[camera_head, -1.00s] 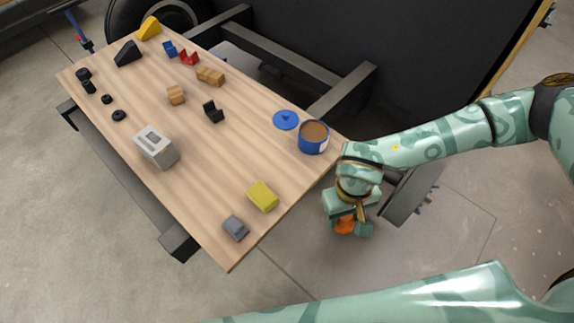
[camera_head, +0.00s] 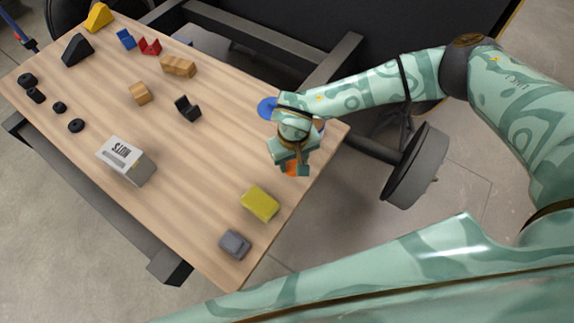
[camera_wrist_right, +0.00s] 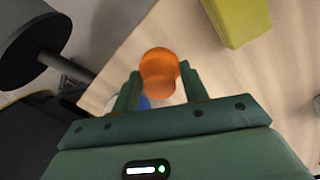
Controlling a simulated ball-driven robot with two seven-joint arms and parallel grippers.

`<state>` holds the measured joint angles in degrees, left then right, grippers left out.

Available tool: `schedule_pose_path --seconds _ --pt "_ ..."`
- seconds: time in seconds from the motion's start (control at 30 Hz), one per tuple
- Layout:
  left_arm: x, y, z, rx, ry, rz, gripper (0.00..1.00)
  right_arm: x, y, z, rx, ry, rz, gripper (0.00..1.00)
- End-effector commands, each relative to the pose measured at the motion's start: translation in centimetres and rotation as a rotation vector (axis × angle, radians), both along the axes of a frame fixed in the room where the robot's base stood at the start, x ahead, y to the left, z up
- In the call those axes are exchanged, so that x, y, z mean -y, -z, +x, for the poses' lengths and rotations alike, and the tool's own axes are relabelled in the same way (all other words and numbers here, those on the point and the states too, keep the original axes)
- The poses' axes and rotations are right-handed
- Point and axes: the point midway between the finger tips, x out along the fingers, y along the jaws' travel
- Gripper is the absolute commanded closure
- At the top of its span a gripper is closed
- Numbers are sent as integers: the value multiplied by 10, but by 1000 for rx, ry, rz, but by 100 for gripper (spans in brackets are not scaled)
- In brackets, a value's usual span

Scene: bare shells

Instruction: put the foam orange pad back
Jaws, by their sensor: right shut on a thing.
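The foam orange pad (camera_head: 293,169) is held between the fingers of my right gripper (camera_head: 290,165), over the right edge of the wooden table. In the right wrist view, the orange pad (camera_wrist_right: 159,74) shows between the two fingertips of my right gripper (camera_wrist_right: 160,88). The gripper is shut on it, with wood behind and beside it. In the head view the pad is mostly hidden by the gripper. A green-patterned arm of mine crosses the bottom of the head view, but no left gripper shows.
On the table (camera_head: 190,190) a yellow block (camera_head: 260,203) and a grey block (camera_head: 235,244) lie near the front right. A grey box (camera_head: 127,160) stands left. The middle is clear.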

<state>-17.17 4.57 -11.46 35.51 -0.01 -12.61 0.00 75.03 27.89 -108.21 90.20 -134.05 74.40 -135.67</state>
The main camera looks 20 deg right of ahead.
Motion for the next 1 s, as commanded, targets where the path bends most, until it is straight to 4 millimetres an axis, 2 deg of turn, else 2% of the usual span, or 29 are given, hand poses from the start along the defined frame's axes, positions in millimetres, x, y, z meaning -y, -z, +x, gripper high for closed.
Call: schedule_pose_path --seconds 0.03,0.27,0.43,0.7,0.73,0.8,1.0 --pt "0 7 -3 -6 0 0 38 -2 11 4 -3 1 1 75" --pt "0 14 -5 -13 0 0 38 -7 23 17 0 0 1 75" --pt "0 25 -10 -24 1 0 38 -6 52 16 -4 0 0 75" --pt "1 24 -9 -23 0 -1 38 -6 51 16 0 -1 -1 78" --pt "1 24 -9 -23 0 -1 38 -6 51 16 0 -1 -1 51" --pt "1 24 -9 -22 0 -1 38 -6 51 16 1 -1 -1 34" --pt "1 24 -9 -22 0 -1 38 -6 51 17 1 0 -1 34"
